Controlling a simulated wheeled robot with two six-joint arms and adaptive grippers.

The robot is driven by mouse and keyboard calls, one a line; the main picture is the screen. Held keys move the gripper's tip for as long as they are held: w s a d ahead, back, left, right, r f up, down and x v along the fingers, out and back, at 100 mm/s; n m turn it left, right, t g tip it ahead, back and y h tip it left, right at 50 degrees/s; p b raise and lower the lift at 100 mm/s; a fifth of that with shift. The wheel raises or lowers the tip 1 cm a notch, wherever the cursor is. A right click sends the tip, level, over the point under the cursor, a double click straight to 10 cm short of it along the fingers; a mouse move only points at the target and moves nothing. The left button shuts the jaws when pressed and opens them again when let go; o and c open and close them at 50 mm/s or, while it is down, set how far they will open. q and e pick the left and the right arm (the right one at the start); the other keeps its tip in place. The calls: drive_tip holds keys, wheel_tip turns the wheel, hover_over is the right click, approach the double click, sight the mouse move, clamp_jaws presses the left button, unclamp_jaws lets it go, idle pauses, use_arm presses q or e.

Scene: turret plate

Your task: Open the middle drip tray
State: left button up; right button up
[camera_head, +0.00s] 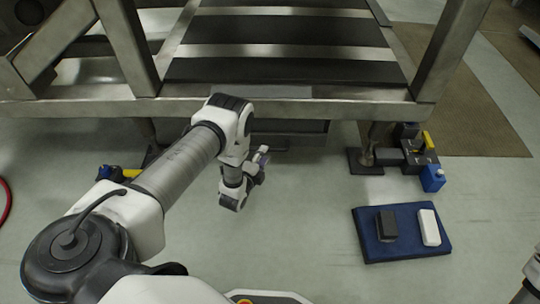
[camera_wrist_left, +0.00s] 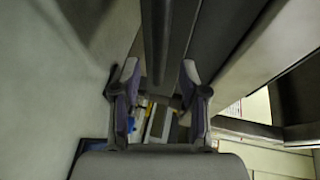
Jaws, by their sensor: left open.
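A dark drip tray (camera_head: 300,127) hangs under the front beam of the metal frame, near the middle; the arm and the beam hide much of it. My left gripper (camera_head: 262,155) is below the beam, close to the tray front. In the left wrist view my left gripper (camera_wrist_left: 159,72) is open, its two fingers apart. A dark bar (camera_wrist_left: 157,35) runs between the fingers in that view; I cannot tell whether it is the tray's handle or edge, or whether the fingers touch it. My right gripper is not in view.
The metal frame's front beam (camera_head: 310,108) spans above the gripper. A frame foot (camera_head: 365,160) and a blue and yellow device (camera_head: 425,160) stand to the right. A blue mat (camera_head: 400,251) with a black block (camera_head: 387,226) and a white block (camera_head: 429,228) lies nearer.

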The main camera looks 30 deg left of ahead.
use_arm(q)
drive_tip(key=b+x, duration=0.1)
drive_tip(key=x, duration=0.3)
drive_tip(key=shift+w+a+f+b, duration=0.1)
drive_tip(key=shift+w+f+b, duration=0.05)
drive_tip(key=shift+w+b, duration=0.2)
clamp_jaws()
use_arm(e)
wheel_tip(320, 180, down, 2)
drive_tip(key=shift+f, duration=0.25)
use_arm(q)
drive_tip(key=shift+s, duration=0.2)
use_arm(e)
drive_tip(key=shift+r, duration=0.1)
